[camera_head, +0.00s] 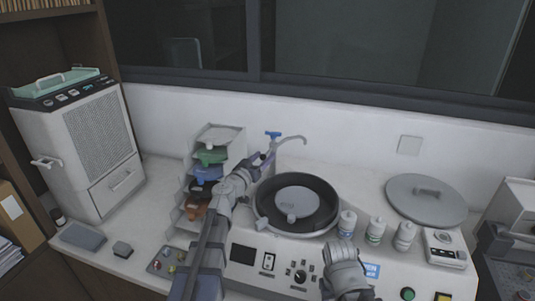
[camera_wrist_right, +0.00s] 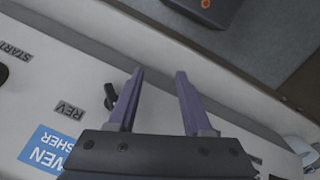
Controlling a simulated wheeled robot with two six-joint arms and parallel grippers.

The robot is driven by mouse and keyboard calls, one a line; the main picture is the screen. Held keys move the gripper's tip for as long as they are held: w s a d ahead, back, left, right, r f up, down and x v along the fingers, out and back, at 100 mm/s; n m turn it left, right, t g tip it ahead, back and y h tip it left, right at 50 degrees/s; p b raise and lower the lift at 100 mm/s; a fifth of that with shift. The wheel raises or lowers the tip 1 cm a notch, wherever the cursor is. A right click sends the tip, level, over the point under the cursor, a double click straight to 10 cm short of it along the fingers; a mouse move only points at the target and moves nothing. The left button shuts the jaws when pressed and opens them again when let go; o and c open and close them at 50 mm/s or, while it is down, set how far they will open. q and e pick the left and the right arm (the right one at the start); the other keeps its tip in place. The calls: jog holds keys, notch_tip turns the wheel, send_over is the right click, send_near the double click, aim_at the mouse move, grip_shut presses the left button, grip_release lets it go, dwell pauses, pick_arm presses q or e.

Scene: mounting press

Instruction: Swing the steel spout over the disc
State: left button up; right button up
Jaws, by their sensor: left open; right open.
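The steel spout (camera_head: 292,139) is a thin curved tube behind the round basin, with a blue tap handle (camera_head: 272,134) at its top left. Its tip hangs to the right, behind the basin's rim. The pale grey disc (camera_head: 298,203) lies in the middle of the dark round basin (camera_head: 331,189). My left gripper (camera_head: 264,158) is open, close beside the spout's lower part; I cannot tell whether it touches. My right gripper (camera_wrist_right: 160,88) is open and empty over the machine's front panel. In the head view its fingertips are hidden behind my right wrist.
Several white bottles (camera_head: 376,231) stand right of the basin. A round grey lid (camera_head: 427,198) lies behind them. A rack of coloured trays (camera_head: 209,157) stands left of my left gripper. The panel carries a knob (camera_head: 300,276) and a blue label (camera_wrist_right: 45,148).

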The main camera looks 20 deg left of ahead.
aim_at(267, 153)
pick_arm(q)
jog(key=x, duration=0.3)
jog(key=shift+w, duration=0.25)
grip_shut()
dwell(1.2)
